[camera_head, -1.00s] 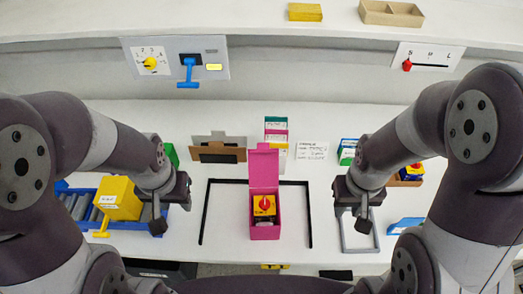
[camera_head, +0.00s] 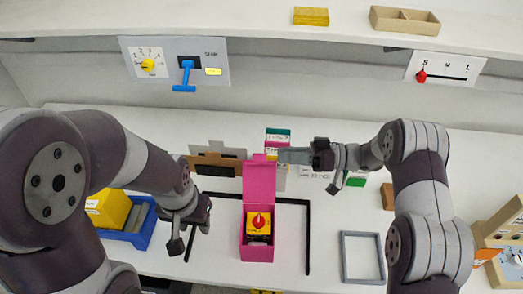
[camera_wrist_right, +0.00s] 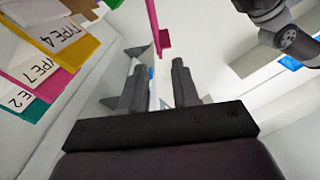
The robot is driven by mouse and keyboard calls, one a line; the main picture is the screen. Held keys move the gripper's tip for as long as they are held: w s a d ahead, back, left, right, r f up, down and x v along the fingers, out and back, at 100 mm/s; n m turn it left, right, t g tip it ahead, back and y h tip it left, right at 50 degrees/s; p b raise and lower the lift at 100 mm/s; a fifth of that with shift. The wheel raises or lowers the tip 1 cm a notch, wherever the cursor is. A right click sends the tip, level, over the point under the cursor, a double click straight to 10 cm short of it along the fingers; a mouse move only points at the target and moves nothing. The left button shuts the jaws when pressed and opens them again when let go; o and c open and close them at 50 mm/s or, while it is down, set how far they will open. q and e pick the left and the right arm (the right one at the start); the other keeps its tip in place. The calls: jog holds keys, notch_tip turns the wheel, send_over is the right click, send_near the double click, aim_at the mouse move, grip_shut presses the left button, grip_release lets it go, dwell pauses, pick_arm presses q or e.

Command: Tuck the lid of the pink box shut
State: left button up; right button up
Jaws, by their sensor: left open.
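The pink box (camera_head: 257,252) stands on the table inside a black marked outline. Its lid (camera_head: 259,185) stands upright at the back. A yellow rotary switch (camera_head: 258,224) with a red knob sits in the box. My right gripper (camera_head: 284,156) points left, by the upper right of the lid. In the right wrist view, my right gripper (camera_wrist_right: 157,75) has its fingers apart with a gap between them. The lid (camera_wrist_right: 153,20) shows edge-on just beyond the fingertips; contact cannot be told. My left gripper (camera_head: 181,242) is open, left of the box and apart from it.
Coloured cards (camera_head: 278,136) stand behind the lid, close to my right gripper. A blue tray (camera_head: 136,236) with a yellow box (camera_head: 108,208) is further left. A grey frame (camera_head: 363,257) lies to the right on mostly clear table.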

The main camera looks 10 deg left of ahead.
aim_at(260, 155)
jog(key=a, duration=0.2)
jog(key=a+p, duration=0.1)
jog(key=a, duration=0.4)
jog(key=shift+s+a, duration=0.2)
jog(key=shift+s, duration=0.05)
grip_shut()
dwell(1.0)
